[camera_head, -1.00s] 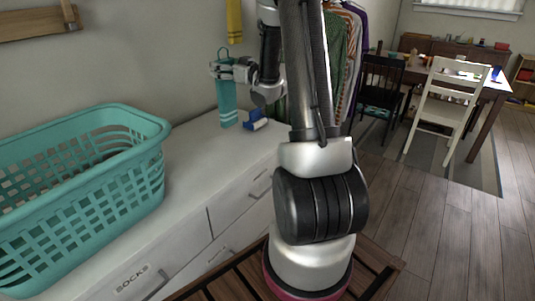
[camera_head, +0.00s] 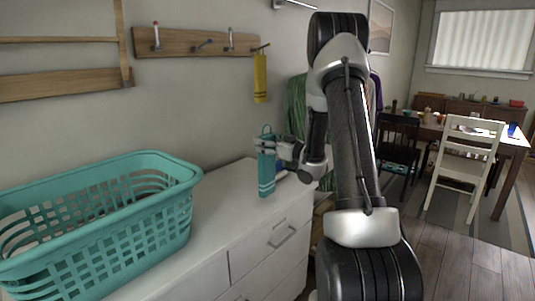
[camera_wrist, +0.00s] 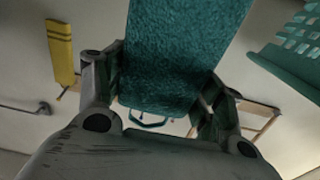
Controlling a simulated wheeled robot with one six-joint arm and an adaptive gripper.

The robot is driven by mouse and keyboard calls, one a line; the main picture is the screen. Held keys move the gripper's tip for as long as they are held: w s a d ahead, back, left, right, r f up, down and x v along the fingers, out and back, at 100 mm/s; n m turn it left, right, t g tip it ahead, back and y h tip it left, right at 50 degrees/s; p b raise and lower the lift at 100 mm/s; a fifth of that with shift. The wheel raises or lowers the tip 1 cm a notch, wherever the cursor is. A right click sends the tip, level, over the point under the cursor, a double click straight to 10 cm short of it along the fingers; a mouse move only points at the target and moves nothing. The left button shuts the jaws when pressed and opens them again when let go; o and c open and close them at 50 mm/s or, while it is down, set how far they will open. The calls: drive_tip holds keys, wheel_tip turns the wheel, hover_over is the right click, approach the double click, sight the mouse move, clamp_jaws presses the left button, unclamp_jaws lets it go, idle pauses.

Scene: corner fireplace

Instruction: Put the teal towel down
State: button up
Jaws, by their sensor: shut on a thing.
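The teal towel (camera_head: 266,172), with lighter bands and a hanging loop at its top, hangs upright from my gripper (camera_head: 268,147) above the white dresser top in the head view. My gripper is shut on its upper part. I cannot tell whether the towel's lower end touches the dresser. In the wrist view the teal towel (camera_wrist: 183,50) lies between the two fingers of my gripper (camera_wrist: 160,88), with its loop showing below them.
A yellow towel (camera_head: 260,78) hangs on a wooden wall rack (camera_head: 180,42). Chairs and a table (camera_head: 512,145) stand at the far right.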

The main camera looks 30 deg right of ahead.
sight(267, 160)
drive_tip(key=shift+f, duration=1.55)
drive_tip(key=o, duration=1.2)
